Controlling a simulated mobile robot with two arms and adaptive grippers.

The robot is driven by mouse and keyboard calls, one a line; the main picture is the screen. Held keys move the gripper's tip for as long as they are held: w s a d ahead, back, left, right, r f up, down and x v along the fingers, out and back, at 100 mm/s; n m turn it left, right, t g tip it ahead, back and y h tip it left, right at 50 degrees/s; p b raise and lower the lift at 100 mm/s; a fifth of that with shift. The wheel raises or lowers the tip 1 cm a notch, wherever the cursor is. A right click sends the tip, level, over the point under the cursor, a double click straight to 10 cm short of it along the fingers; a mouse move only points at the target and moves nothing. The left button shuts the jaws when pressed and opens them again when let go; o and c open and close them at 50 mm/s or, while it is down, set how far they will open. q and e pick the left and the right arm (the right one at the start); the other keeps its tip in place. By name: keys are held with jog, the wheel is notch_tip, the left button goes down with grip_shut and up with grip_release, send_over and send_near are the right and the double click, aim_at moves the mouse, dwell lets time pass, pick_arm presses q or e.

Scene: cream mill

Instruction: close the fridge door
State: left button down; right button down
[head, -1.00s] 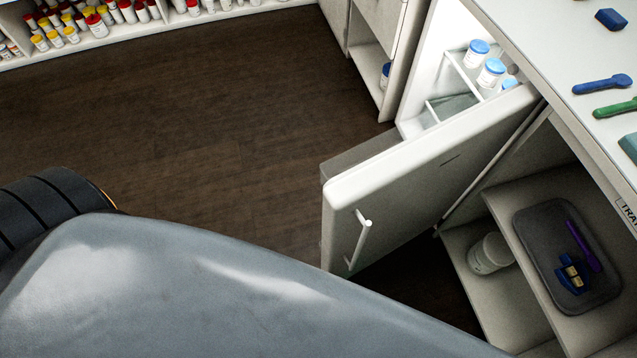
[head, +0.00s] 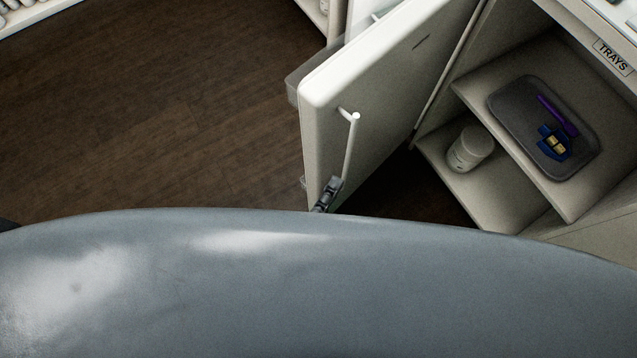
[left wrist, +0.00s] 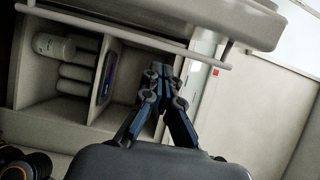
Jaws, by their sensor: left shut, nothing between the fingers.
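The white fridge door (head: 375,85) stands open in the head view, swung out from its cabinet, with its outer face toward me. Its bar handle (head: 350,145) is near the free edge. My left gripper (head: 332,188) is by the lower end of the handle, in front of the door; contact is unclear. In the left wrist view, the door (left wrist: 215,18) crosses the top with its handle (left wrist: 130,38) below it. My left gripper (left wrist: 162,75) is shut and empty, its tips a little below the handle in the picture. My right gripper is out of view.
Right of the door, open shelves hold a dark tray (head: 510,120) with purple and blue items, and a white jar (head: 470,148). A "TRAYS" label (head: 613,57) is above. Dark wooden floor (head: 170,110) lies clear to the left. My grey body fills the foreground.

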aim_at(325, 161)
pick_arm(q)
jog(key=shift+w+a, duration=0.25)
jog(key=shift+w, duration=0.75)
jog(key=shift+w+a, duration=0.25)
jog(key=shift+w, duration=0.8)
jog(key=shift+w+a, duration=0.25)
jog(key=shift+w, duration=0.75)
jog(key=shift+a, duration=0.1)
